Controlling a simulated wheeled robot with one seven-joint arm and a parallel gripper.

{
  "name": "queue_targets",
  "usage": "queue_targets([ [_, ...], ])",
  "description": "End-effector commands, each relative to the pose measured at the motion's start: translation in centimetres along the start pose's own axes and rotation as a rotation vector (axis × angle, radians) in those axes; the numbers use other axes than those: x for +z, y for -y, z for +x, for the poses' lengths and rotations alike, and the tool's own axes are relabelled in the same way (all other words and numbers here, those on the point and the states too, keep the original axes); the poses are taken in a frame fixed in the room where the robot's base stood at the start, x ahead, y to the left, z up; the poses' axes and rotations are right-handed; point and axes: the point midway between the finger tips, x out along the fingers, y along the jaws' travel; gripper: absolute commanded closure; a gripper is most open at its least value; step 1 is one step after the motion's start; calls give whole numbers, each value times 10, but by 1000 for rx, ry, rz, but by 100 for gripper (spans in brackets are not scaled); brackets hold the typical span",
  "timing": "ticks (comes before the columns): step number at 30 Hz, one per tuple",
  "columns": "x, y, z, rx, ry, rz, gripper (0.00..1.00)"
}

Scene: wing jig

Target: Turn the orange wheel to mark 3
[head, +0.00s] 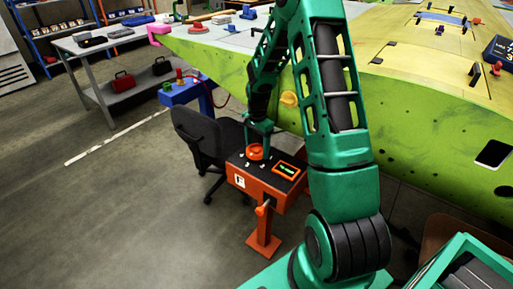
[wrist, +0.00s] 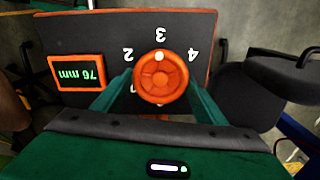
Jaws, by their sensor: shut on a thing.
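The orange wheel (wrist: 161,82) sits on the dark top of an orange console and shows in the head view (head: 256,153) too. Its white dot is at the rim facing the numeral 3 (wrist: 160,34), in line with it. The numerals 2 (wrist: 128,54) and 4 (wrist: 193,54) lie to either side; a lower mark is mostly hidden behind the wheel and fingers. My gripper (wrist: 161,90) is above the console with its green fingers closed on the wheel's two sides. A small orange-framed display (wrist: 79,73) reads 76 mm, upside down in the wrist view.
The console (head: 240,179) stands on an orange post, marked F. A black office chair (head: 200,140) is close behind it. A large green wing (head: 420,120) rises behind and to the right. A grey workbench (head: 115,60) stands at the back left; the left floor is clear.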

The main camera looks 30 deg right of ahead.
Motion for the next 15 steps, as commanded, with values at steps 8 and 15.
queue_targets([
  [8, 3, 8, -3, -17, 1, 40, 56],
  [15, 4, 9, -3, -19, 2, 42, 56],
])
